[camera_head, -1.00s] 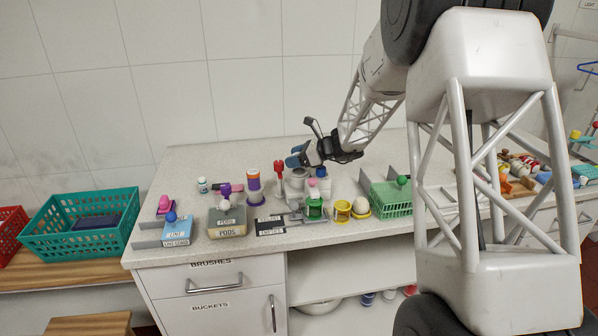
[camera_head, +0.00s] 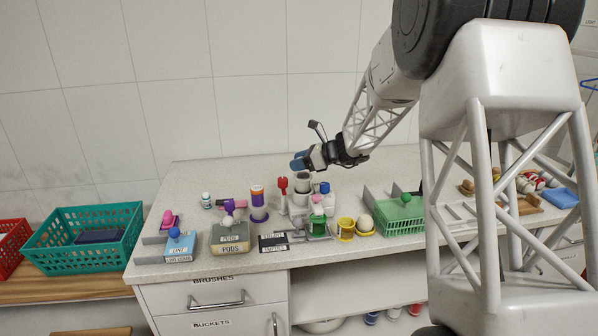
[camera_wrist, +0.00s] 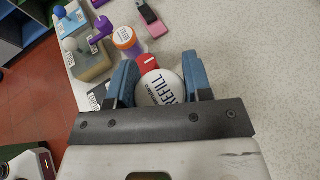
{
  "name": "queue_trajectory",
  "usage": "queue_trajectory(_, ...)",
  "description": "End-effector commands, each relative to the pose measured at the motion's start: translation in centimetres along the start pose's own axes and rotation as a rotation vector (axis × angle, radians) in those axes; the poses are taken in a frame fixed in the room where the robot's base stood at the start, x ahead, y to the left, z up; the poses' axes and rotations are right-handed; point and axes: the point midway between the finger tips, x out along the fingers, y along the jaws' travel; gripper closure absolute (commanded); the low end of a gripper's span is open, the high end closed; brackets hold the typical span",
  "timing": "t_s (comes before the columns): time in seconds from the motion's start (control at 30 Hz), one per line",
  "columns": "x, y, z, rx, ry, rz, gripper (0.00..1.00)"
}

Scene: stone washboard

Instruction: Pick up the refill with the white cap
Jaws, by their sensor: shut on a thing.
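In the wrist view a white refill (camera_wrist: 160,88) with dark "REFILL" lettering sits between the two blue fingers of my gripper (camera_wrist: 160,62). In the head view my gripper (camera_head: 300,162) is above the back middle of the counter, and the refill is not clear there.
Grey pods box (camera_head: 231,238), blue box (camera_head: 181,246), yellow cup (camera_head: 346,229) and green basket (camera_head: 400,222) line the front. The back left counter is clear.

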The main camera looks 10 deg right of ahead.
Motion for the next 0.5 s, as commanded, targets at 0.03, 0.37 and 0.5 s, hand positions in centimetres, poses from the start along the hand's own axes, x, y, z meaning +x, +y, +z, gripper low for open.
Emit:
queue_trajectory(0.03,-0.3,0.0,0.8,-0.003,0.0,-0.001,0.77)
queue_trajectory(0.37,-1.9,0.0,4.5,-0.001,0.0,0.0,0.77)
queue_trajectory(0.5,-2.1,0.0,5.1,0.0,0.0,0.001,0.77)
